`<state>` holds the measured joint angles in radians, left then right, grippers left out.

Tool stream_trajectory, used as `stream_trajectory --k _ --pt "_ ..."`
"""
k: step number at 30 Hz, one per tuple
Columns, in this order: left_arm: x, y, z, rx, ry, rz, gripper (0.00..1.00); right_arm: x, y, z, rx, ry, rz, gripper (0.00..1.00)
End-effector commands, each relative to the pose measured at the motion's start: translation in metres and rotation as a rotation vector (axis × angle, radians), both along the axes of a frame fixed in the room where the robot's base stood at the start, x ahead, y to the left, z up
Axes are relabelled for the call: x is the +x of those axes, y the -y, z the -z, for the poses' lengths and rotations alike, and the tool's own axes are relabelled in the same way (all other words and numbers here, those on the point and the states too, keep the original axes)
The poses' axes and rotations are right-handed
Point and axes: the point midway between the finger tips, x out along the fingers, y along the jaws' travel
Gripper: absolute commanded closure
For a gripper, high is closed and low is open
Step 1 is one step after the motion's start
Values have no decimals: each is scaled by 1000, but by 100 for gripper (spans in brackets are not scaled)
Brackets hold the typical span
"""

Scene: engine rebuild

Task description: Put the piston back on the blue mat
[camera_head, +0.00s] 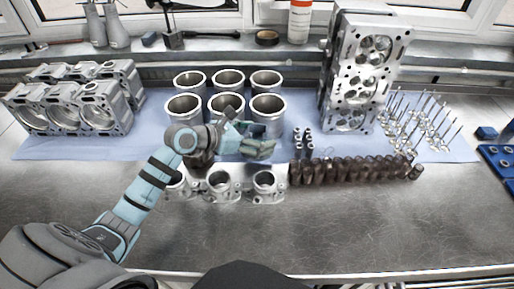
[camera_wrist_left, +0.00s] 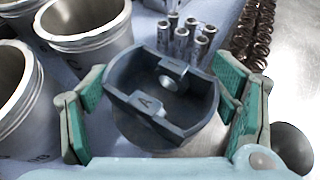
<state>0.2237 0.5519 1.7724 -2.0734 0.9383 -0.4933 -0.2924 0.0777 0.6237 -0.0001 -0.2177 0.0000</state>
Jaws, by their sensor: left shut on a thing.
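The piston (camera_wrist_left: 126,88) is a dark grey hollow part with its open side facing the left wrist camera and a letter A on it. My left gripper (camera_wrist_left: 163,92) has its green-padded fingers on either side of the piston and is shut on it. In the head view my left gripper (camera_head: 244,130) is at the front of the cylinder liners, over the front part of the blue mat (camera_head: 150,146). My gripper largely hides the piston there. I cannot tell whether the piston touches the mat. My right gripper is not in view.
Several cylinder liners (camera_head: 187,107) stand close behind the gripper. Silver ring-like parts (camera_head: 219,183) sit in front, with dark springs (camera_head: 345,170) and small cylinders (camera_head: 303,140) to the right. The mat's left front is clear.

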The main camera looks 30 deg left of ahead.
Motion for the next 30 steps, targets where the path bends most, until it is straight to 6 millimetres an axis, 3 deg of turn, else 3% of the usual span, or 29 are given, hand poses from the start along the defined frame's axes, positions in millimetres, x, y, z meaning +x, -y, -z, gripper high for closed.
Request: stream_trajectory --k 7,15,16,19,30 --pt "0 0 42 -1 0 0 71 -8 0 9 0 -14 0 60" --pt "0 0 45 1 2 1 71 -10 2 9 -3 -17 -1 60" --pt "-1 0 46 1 0 0 17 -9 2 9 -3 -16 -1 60" --pt "-1 0 45 1 0 0 1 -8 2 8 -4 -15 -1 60" --pt "-1 -1 45 1 0 0 0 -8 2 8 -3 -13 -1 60"
